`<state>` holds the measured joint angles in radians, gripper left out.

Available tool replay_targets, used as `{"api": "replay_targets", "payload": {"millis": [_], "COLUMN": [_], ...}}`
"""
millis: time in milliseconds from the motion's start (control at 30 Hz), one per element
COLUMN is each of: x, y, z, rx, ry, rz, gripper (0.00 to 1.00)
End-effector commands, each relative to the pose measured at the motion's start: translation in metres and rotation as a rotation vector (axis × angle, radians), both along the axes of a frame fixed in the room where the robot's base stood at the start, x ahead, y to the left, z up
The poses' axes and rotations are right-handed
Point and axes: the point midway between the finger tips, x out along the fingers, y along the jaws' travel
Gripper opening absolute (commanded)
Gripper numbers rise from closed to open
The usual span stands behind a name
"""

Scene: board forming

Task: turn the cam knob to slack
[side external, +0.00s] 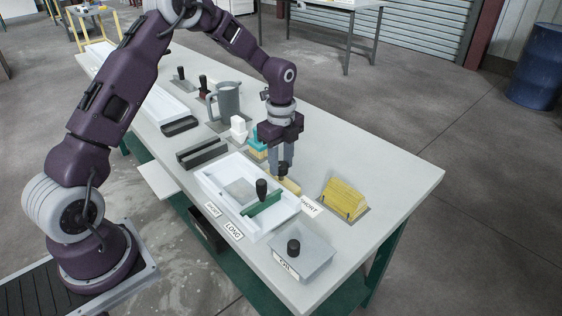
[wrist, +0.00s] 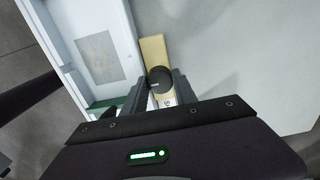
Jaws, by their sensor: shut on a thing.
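The cam knob (wrist: 160,77) is a dark round knob on a brass-coloured plate (wrist: 153,48) beside the white tray. In the side view, the dark knob (side external: 282,172) shows under my fingertips, and part of the plate (side external: 292,186) shows beside it. My gripper (side external: 282,162) points down and is shut on the knob. In the wrist view, my gripper's fingers (wrist: 158,92) stand on either side of the knob. A small pale mark, too small to read surely, lies on the plate below the knob. The knob's turned position is hard to tell.
The white tray (side external: 210,186) holds a grey square and a green bar with a black handle (side external: 262,188). A yellow stack (side external: 344,198) stands to the right, a grey box with a black knob (side external: 301,262) in front. A teal-and-yellow block (side external: 257,148) and grey jug (side external: 226,101) stand behind.

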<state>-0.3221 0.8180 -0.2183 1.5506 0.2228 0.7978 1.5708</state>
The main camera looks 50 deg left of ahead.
Motion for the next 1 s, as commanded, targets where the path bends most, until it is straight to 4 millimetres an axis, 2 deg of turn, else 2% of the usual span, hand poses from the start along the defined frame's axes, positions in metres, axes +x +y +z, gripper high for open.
{"api": "replay_targets", "payload": {"millis": [267,1000], "x": [0.0,0.0008], "y": [-0.0005,-0.0011], "z": [0.0006,0.0015], "rx": [0.001,-0.002], "ry": [0.0,-0.003], "rz": [0.131,0.824], "gripper": [0.0,0.0]}}
